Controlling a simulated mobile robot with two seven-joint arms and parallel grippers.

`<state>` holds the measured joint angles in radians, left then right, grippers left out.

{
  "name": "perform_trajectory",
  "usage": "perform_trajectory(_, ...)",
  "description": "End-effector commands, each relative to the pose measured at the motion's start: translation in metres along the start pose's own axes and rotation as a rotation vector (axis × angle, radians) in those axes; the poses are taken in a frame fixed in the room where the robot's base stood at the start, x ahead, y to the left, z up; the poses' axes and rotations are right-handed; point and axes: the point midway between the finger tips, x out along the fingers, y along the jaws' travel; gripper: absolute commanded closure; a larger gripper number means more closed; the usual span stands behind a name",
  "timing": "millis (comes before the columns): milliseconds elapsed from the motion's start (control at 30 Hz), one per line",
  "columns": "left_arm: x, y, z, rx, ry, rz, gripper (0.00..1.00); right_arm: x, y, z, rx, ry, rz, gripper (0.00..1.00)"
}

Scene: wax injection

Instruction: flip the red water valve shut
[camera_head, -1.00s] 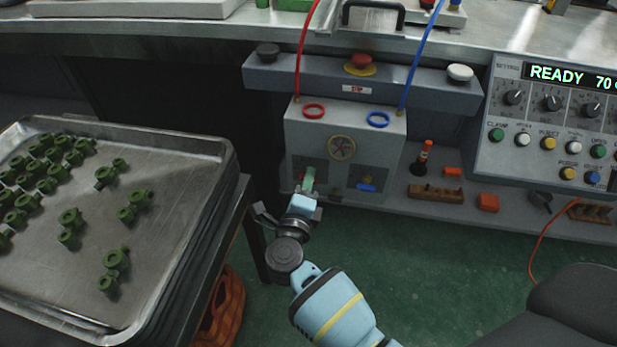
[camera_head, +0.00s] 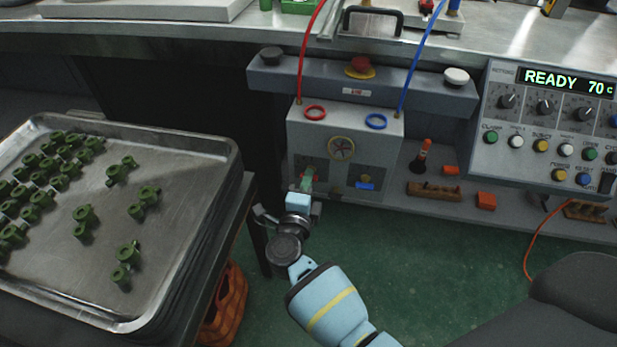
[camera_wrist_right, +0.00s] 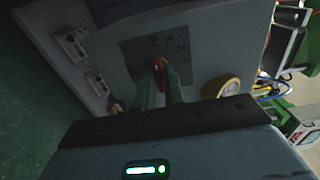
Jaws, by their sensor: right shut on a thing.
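The red water valve (camera_wrist_right: 157,67) shows in the right wrist view as a small red handle on a marked plate, between the green fingertips. My right gripper (camera_head: 307,176) is at the lower left of the grey box's front (camera_head: 345,127) in the head view. It is shut on the red valve handle, and its fingers hide most of the handle. In the right wrist view the gripper (camera_wrist_right: 159,88) reaches up to the plate. A blue valve handle (camera_head: 365,186) sits to the right on the same box. My left gripper is not in view.
A round gauge (camera_head: 341,148) is just above and right of my right gripper. A metal tray (camera_head: 190,255) with several green parts stands at the left. A control panel (camera_head: 545,120) reads READY 70. Small tools and orange blocks (camera_head: 486,201) lie on the lower shelf.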

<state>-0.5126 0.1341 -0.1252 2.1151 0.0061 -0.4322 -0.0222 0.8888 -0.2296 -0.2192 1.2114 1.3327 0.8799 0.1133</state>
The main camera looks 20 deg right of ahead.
Motion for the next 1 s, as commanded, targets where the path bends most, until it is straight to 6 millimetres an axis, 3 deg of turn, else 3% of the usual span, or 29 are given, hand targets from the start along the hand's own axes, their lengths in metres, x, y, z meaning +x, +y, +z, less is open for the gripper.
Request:
perform_trajectory(300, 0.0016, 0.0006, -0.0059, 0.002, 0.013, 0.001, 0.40, 0.0005, 0.0000, -0.0002, -0.021, 0.000, -0.002, 1.00)
perform_trajectory(333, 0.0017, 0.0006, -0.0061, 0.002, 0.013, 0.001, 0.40, 0.0005, 0.0000, -0.0002, -0.021, 0.000, -0.002, 0.88)
perform_trajectory(467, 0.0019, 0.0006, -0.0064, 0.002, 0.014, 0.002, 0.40, 0.0004, 0.0000, -0.0002, -0.020, 0.000, -0.002, 0.71)
perform_trajectory(1000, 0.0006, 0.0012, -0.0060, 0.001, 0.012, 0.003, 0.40, -0.0023, -0.0001, -0.0004, -0.019, 0.000, -0.001, 0.70)
